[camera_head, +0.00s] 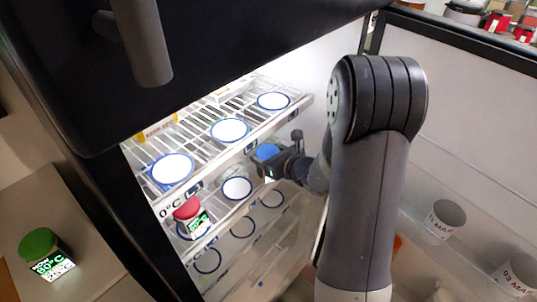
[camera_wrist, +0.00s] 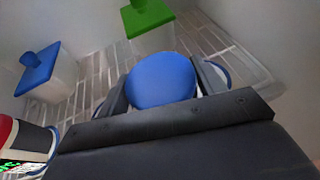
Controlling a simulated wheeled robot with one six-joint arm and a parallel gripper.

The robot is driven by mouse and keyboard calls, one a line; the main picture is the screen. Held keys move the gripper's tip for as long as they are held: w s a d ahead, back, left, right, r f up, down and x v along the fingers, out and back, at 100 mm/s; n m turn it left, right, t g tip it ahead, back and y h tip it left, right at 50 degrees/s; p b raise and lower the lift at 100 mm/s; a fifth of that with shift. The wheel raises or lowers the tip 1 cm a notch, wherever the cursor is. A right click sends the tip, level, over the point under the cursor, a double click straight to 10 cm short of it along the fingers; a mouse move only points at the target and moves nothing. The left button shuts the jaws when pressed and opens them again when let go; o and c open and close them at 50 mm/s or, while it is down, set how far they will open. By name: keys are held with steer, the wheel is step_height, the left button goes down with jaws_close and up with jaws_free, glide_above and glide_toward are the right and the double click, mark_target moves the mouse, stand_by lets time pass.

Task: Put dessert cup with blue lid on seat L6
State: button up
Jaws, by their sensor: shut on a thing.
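The dessert cup with the blue lid (camera_head: 267,152) is between the fingers of my gripper (camera_head: 280,163), at the front of the fridge shelves. In the wrist view its round blue lid (camera_wrist: 162,81) fills the space between the two dark fingers, and the lid hides the cup body. My gripper is shut on it. On the shelf below the top one, a white round seat with a blue rim (camera_head: 237,188) is bare, below and left of the held cup. I cannot read which seat is L6.
A red-lidded cup (camera_head: 187,209) stands left of that bare seat. The top shelf has bare round seats (camera_head: 229,130). Boxes with a blue lid (camera_wrist: 39,68) and a green lid (camera_wrist: 147,16) stand deeper inside. A green-lidded cup (camera_head: 42,252) is outside, left. The fridge door (camera_head: 455,125) stands open, right.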

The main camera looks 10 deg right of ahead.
steer(key=shift+f, duration=0.15)
steer(key=o, duration=1.2)
steer(key=shift+o, duration=0.2)
steer(key=v, duration=1.2)
steer(key=shift+w, duration=0.1)
